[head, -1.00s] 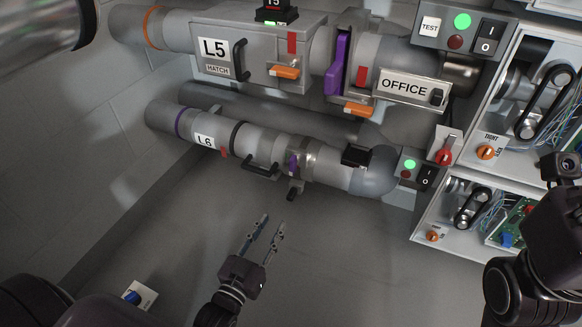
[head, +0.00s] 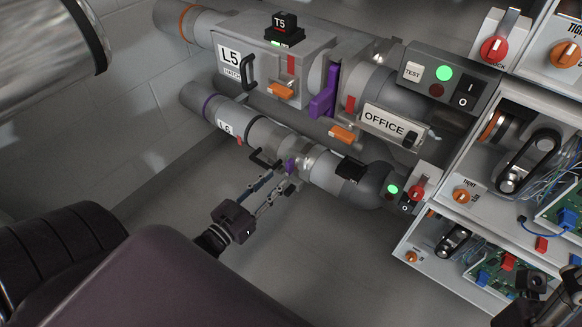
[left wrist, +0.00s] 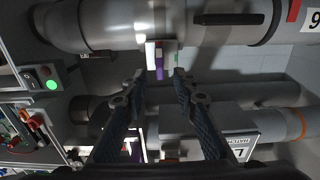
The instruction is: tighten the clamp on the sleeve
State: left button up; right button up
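The sleeve (head: 312,163) is a shiny metal band on the lower L6 pipe. A small purple clamp part (head: 290,167) sits at its left end. My left gripper (head: 284,180) reaches up from below with both long fingers apart, their tips at the clamp's underside. In the left wrist view the purple and white clamp piece (left wrist: 158,60) shows just beyond and between the open fingertips (left wrist: 160,74). No grip on it shows, and contact cannot be told.
A dark handle (head: 264,158) on the L6 pipe is close left of the fingers. The L5 duct (head: 310,50) with a purple lever (head: 327,92) runs above. The OFFICE plate (head: 388,124) and open electrical boxes (head: 478,195) are to the right. Floor below is clear.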

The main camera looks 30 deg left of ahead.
aim_at(287, 169)
pick_arm(q)
jog(key=w, duration=0.2)
jog(key=w+b, duration=0.1)
jog(key=w, duration=0.2)
jog(key=shift+w+d, duration=0.25)
jog(key=shift+w, duration=0.1)
grip_shut()
